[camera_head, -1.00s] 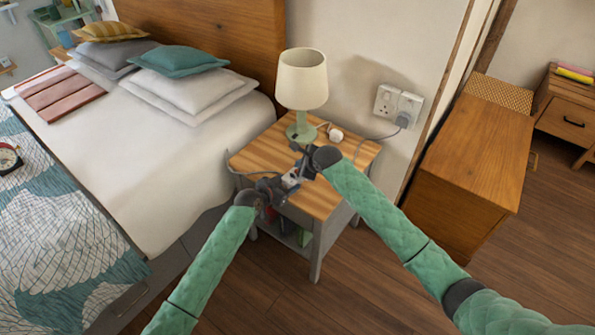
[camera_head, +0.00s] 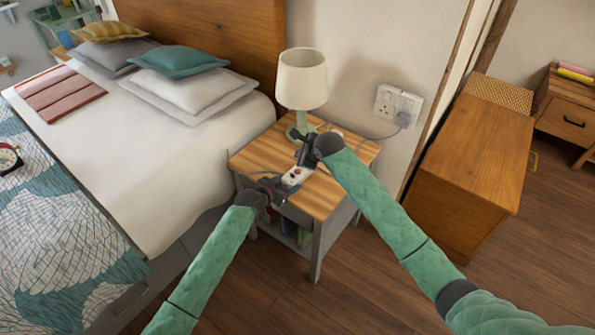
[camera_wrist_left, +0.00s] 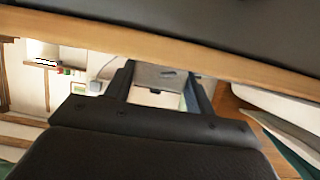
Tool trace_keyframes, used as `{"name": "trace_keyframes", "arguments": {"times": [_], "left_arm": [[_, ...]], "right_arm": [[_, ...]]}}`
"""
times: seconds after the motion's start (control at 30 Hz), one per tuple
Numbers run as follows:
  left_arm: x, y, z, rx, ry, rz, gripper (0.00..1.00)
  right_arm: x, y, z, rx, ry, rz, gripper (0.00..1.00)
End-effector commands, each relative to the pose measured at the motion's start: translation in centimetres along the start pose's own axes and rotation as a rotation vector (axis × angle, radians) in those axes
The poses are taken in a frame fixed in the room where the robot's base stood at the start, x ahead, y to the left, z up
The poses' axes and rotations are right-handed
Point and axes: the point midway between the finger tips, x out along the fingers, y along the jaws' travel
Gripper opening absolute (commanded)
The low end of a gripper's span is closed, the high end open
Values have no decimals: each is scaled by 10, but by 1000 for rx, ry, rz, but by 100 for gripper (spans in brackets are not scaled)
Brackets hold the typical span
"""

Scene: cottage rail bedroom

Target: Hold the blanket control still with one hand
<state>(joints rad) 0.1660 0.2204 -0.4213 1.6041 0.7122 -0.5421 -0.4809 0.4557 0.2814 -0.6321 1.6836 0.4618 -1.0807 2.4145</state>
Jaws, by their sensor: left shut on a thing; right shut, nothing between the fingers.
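The blanket control (camera_head: 296,176) is a small white unit with a reddish spot, at the front of the bedside table top (camera_head: 330,190). My left gripper (camera_head: 281,188) is at the table's front edge, shut on the control's near end. My right gripper (camera_head: 302,151) is just above and behind the control, shut and empty, apart from it as far as I can tell. In the left wrist view my left gripper's dark fingers (camera_wrist_left: 160,88) show with a pale thing between them; its details are unclear.
A lamp (camera_head: 302,80) stands at the back of the table, near my right gripper. A wall socket (camera_head: 398,103) has a plug and cable. The bed (camera_head: 150,150) is on the left and a wooden chest (camera_head: 465,150) on the right. Floor is clear in front.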

Motion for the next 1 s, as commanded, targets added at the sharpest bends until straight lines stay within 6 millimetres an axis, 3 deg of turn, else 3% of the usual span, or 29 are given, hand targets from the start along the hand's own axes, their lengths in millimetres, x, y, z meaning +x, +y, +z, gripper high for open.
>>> {"name": "trace_keyframes", "arguments": {"times": [0.33, 0.37, 0.5, 0.83, 1.0], "left_arm": [[0, 0, 0, 0, 0, 0, 28], [0, 0, 0, 0, 0, 0, 56], [0, 0, 0, 0, 0, 0, 80], [-3, 0, 0, 0, 0, 0, 80], [-21, 0, 1, 0, -1, -1, 80]], "right_arm": [[0, 0, 0, 0, 0, 0, 0], [0, 0, 0, 0, 0, 0, 0], [0, 0, 0, 0, 0, 0, 0], [0, 0, 0, 0, 0, 0, 0], [0, 0, 0, 0, 0, 0, 0]]}}
